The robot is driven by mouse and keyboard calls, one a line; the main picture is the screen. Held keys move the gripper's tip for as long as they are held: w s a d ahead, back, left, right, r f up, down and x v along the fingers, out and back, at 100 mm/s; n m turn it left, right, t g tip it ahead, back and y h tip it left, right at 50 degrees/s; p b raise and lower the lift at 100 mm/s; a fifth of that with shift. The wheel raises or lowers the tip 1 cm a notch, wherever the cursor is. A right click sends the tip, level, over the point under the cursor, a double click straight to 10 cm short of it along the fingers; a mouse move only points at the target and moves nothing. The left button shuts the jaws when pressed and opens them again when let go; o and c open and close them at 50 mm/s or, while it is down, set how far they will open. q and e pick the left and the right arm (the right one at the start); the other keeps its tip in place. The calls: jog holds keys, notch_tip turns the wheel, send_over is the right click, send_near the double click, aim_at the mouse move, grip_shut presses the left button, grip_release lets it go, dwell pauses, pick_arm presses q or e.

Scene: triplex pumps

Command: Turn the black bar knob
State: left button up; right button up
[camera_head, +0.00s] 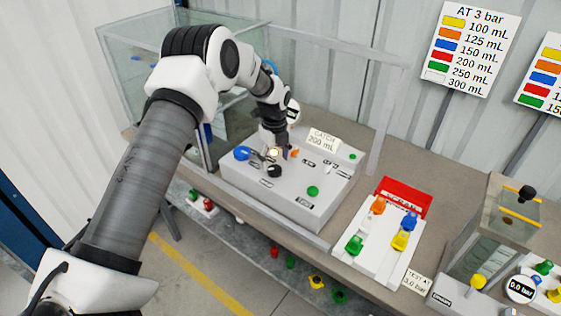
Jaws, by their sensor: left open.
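A grey control box (284,208) stands on the bench with several coloured knobs on its sloped top. A small black knob (274,171) sits on its front left part; its exact shape is too small to tell. My left gripper (276,152) reaches down over the box, just behind and above the black knob. It is open and looks empty. Whether a finger touches anything is hard to tell. A blue knob (242,153) lies to the left, an orange one (294,153) beside the gripper, and a green one (313,191) to the right. My right gripper is out of view.
A sign reading "CATCH 200 mL" (323,139) stands at the box's back. Right of it are a white panel with coloured knobs (371,254), a red sign (403,197) and a clear tank (505,215). A glass-walled frame (128,62) stands behind my left arm.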

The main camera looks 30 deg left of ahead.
aim_at(276, 168)
pick_arm(q)
notch_tip(276, 168, down, 3)
jog(key=shift+s+p, duration=0.15)
jog(key=shift+p, duration=0.15)
jog(key=shift+w+f, duration=0.25)
jog(key=shift+w, duration=0.05)
jog(key=shift+s+r, duration=0.2)
jog(key=shift+s, duration=0.05)
jog(key=c, duration=1)
jog(key=shift+c, duration=0.7)
